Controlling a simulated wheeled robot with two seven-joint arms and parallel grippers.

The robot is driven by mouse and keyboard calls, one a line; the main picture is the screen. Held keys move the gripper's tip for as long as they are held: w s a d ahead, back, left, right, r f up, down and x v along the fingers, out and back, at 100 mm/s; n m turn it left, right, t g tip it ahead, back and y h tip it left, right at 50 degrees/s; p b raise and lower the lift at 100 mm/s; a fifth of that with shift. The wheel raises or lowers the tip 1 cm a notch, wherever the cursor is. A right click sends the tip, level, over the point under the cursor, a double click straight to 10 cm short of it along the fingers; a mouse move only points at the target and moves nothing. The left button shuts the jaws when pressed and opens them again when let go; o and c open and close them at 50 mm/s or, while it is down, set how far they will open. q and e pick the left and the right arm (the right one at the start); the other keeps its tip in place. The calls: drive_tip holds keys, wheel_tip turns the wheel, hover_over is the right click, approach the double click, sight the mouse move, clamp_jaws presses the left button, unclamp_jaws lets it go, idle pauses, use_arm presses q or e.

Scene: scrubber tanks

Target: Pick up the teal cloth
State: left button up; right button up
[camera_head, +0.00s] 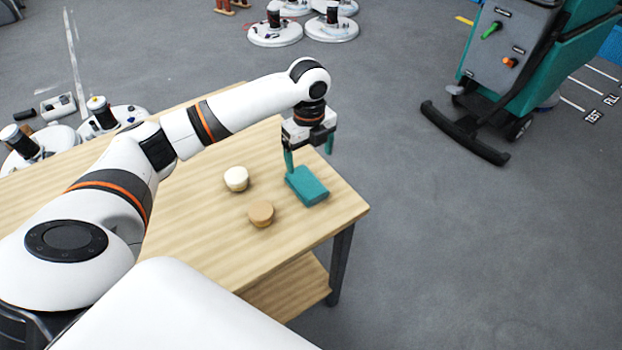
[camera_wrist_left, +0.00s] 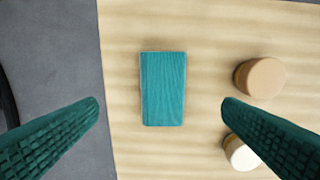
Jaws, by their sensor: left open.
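The teal cloth (camera_head: 307,186) is a small folded block lying flat on the wooden table near its right corner. In the left wrist view the cloth (camera_wrist_left: 163,89) lies between and ahead of the two fingers, long side upright in the picture. My left gripper (camera_head: 309,150) is open, pointing down just above the cloth; its teal fingers (camera_wrist_left: 160,103) are spread wider than the cloth and hold nothing. Whether a fingertip touches the cloth cannot be told from the head view. My right gripper is not in view.
On the wooden table (camera_head: 190,230), a cream round piece (camera_head: 236,179) and a tan round piece (camera_head: 261,214) stand left of the cloth. The table's edge is close on the cloth's right. A teal scrubber machine (camera_head: 520,60) stands on the grey floor beyond.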

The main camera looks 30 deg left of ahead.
sight(306, 181)
use_arm(q)
drive_tip(key=f, duration=0.3)
drive_tip(key=shift+s+f, duration=0.25)
drive_tip(key=shift+w+f, duration=0.15)
drive_tip(key=shift+f, duration=0.15)
drive_tip(key=f, duration=0.4)
drive_tip(key=shift+a+f, duration=0.1)
drive_tip(key=shift+a, duration=0.3)
drive_tip(key=shift+f, duration=0.35)
drive_tip(key=shift+c, duration=0.3)
drive_tip(key=c, duration=1)
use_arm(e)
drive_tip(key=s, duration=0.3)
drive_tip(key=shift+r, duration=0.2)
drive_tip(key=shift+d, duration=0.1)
